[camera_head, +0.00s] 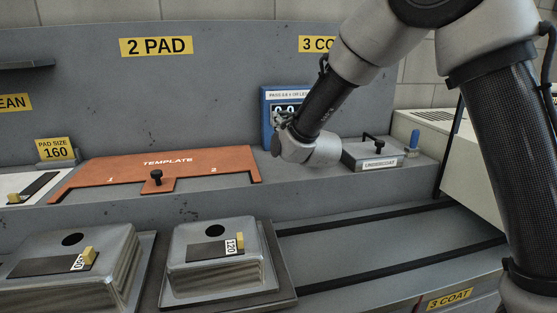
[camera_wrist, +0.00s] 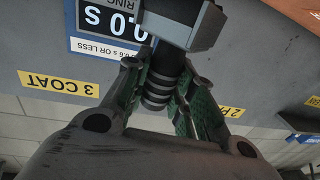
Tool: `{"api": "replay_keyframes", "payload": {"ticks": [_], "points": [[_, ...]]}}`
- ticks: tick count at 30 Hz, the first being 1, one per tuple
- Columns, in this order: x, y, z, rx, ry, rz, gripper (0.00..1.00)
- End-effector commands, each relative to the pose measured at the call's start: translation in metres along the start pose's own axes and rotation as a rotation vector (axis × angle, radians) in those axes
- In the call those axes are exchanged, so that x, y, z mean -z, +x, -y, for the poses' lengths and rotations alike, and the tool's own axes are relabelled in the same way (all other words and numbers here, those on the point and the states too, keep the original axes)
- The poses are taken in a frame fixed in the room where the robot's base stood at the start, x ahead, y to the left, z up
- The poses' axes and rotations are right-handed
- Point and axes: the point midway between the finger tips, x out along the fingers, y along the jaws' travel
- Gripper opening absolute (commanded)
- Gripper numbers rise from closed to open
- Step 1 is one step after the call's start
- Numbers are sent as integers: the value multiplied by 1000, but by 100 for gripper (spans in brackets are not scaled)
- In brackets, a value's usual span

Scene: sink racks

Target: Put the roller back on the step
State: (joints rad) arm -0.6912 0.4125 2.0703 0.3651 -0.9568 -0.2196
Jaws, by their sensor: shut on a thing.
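My gripper (camera_wrist: 160,95) is shut on the black ribbed handle of the roller (camera_wrist: 180,22). The roller's dark body with a grey face reaches past the fingertips, toward the top of the wrist view. In the head view, my gripper (camera_head: 281,124) is raised in front of the blue ring display (camera_head: 269,104); the held roller is mostly hidden there. The grey step (camera_head: 310,190) runs along the foot of the back panel, and its stretch below my gripper is bare.
On the step stand the orange template (camera_head: 200,165) with a black knob, the undercoat box (camera_head: 375,158) and a blue-handled tool (camera_head: 414,142). Two steel sinks (camera_head: 218,262) with pads lie in front. Black rails (camera_head: 380,268) cross the free lower right surface.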

Motion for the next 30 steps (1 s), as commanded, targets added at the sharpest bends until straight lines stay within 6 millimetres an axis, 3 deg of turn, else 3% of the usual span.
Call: {"api": "replay_keyframes", "payload": {"ticks": [6, 11, 18, 29, 30], "points": [[-43, -1, 0, 2, -2, 4, 1], [-56, -1, 0, 1, -2, 2, 1], [-88, -1, 0, 1, -2, 3, 1], [-92, -1, 0, 1, -1, 1, 1], [-92, -1, 0, 1, -1, 1, 30]]}}
